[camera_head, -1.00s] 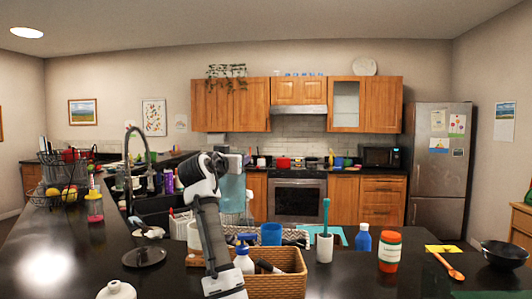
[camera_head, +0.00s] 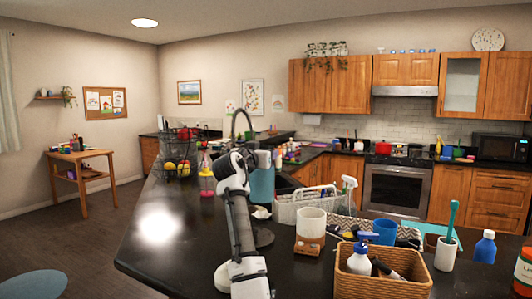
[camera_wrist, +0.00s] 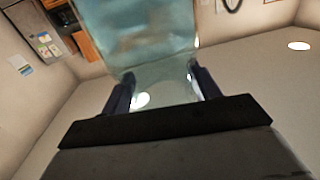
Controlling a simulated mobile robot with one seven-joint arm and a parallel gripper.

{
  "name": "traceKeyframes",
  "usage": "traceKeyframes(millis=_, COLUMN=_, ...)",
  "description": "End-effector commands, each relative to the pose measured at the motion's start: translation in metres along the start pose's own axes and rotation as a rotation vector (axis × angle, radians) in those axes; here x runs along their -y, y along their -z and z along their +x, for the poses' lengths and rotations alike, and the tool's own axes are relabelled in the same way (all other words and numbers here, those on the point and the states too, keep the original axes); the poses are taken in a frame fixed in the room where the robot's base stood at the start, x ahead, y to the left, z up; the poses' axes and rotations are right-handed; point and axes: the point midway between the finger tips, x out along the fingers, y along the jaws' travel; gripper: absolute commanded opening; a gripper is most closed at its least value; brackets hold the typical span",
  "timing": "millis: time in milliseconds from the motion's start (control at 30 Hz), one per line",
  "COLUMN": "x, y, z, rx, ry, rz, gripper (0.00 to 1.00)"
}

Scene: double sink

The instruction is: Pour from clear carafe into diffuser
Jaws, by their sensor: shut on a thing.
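The clear carafe, tinted blue-green, (camera_head: 262,183) is held up above the counter, just right of my arm's upper end in the head view. It fills the top middle of the wrist view (camera_wrist: 145,35). My gripper (camera_wrist: 163,88) is shut on it, with one dark finger on each side. In the head view my arm hides most of the gripper. A small rounded white vessel (camera_head: 222,276), which looks like the diffuser, stands on the near counter edge, left of my arm's lower part and partly hidden by it. The carafe is well apart from it.
A wicker basket (camera_head: 385,288) with a spray bottle and other items stands right of my arm. A white-and-brown cup (camera_head: 310,232) and a dish rack (camera_head: 305,207) stand behind it. A fruit basket (camera_head: 178,160) is farther back. The counter left of my arm is largely clear.

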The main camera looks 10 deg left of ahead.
Motion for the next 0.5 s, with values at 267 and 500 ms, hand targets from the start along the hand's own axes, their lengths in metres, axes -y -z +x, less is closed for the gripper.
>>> traceKeyframes(millis=267, x=-0.011, y=-0.003, z=0.004, rx=0.012, ry=-0.001, rz=0.04, gripper=0.0)
traceKeyframes(millis=500, x=-0.021, y=-0.008, z=0.007, rx=0.026, ry=-0.001, rz=0.076, gripper=0.0)
